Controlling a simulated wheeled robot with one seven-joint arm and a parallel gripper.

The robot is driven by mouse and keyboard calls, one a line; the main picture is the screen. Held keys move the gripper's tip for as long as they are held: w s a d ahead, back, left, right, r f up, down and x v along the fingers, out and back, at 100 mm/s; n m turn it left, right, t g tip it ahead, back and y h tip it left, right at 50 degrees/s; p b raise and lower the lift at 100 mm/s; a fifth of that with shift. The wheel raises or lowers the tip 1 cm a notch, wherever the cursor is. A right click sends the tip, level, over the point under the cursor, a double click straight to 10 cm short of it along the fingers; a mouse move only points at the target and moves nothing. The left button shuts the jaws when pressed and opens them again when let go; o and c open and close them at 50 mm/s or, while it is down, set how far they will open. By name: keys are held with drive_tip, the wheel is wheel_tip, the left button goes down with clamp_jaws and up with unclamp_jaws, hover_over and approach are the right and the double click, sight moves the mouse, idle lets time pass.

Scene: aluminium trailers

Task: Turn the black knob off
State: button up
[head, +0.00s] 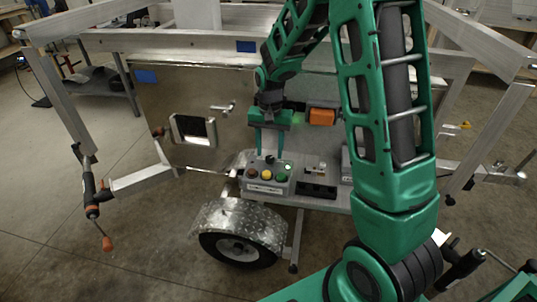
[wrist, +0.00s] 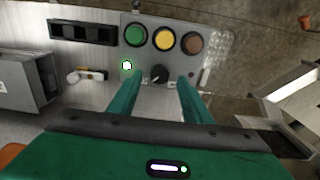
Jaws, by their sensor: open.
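The black knob (head: 270,159) sits on top of a grey control box (head: 262,188), behind a row of buttons. In the wrist view the knob (wrist: 159,74) is round and dark with a small pale mark. Its exact setting is too small to read. My gripper (head: 271,151) is open and points down over the box. In the wrist view its two green fingers (wrist: 158,86) lie on either side of the knob, with gaps to both. I cannot tell whether the tips reach down to knob height. A small lit lamp (wrist: 127,66) glows left of the knob.
The box carries a green button (wrist: 136,34), a yellow button (wrist: 165,39) and a reddish button (wrist: 192,43). A black socket strip (head: 317,190) and a small valve (wrist: 85,75) are beside it. The trailer's wheel fender (head: 240,220) is in front. An orange block (head: 322,117) sits behind.

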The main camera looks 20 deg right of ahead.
drive_tip(key=shift+f, duration=1.1)
drive_tip(key=c, duration=1.1)
drive_tip(key=shift+o, duration=0.2)
